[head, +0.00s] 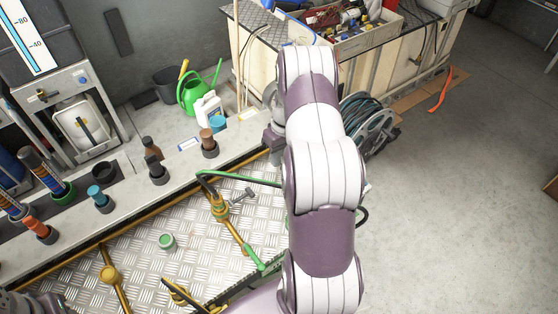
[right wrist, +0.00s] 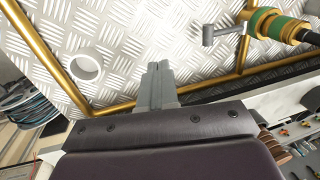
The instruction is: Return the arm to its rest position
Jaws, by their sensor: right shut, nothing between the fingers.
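My right arm (head: 322,180), white and purple, reaches up the middle of the head view. Its gripper (head: 275,150) is small there and partly hidden by the arm, near the far end of the ledge. In the right wrist view the two grey fingers (right wrist: 158,70) are together with nothing between them. They show against tread plate, apart from the brass rail (right wrist: 235,45) and the green-and-brass fitting (right wrist: 272,24). My left gripper is not in view; only a dark part of an arm shows at the lower left corner.
A hose reel (head: 372,124) stands right of my arm, beside a workbench (head: 400,62). A green hose (head: 240,178) and brass fitting (head: 219,207) lie over the tread plate (head: 190,215). Bottles stand in a ledge (head: 125,192). The floor (head: 450,200) at right is clear.

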